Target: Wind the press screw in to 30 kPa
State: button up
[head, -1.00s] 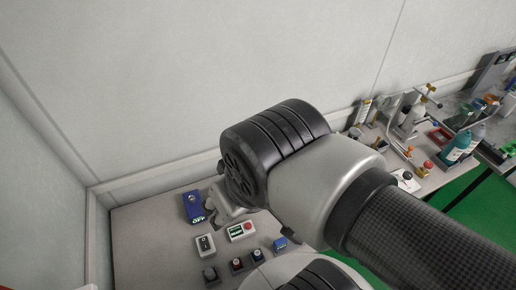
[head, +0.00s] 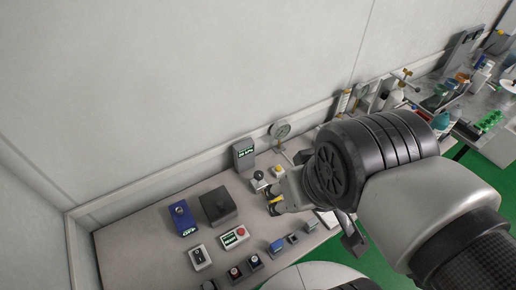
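A grey display box (head: 244,154) with a green-lit kPa reading stands near the wall; its digits are too small to read surely. A round dial gauge (head: 280,130) stands on a stem to its right. My gripper (head: 274,204) is low over the bench in front of them, its dark and yellow tips pointing left. A pale block with a dark round knob (head: 259,175) and a small yellow-topped part (head: 277,170) sit just behind it. I cannot make out the press screw for sure, nor whether anything is between the fingers. My arm hides the bench to the right.
Several small blocks line the front edge. Cluttered benches extend at right.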

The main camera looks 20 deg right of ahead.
aim_at(259, 175)
jog(key=l+u, duration=0.25)
jog(key=l, duration=0.15)
jog(key=k+l+u, duration=0.1)
jog(key=l+u, duration=0.15)
jog(key=k+l+u, duration=0.1)
jog(key=l+u, duration=0.15)
jog(key=l, duration=0.2)
jog(key=k+l+u, duration=0.25)
jog(key=i+l, duration=0.1)
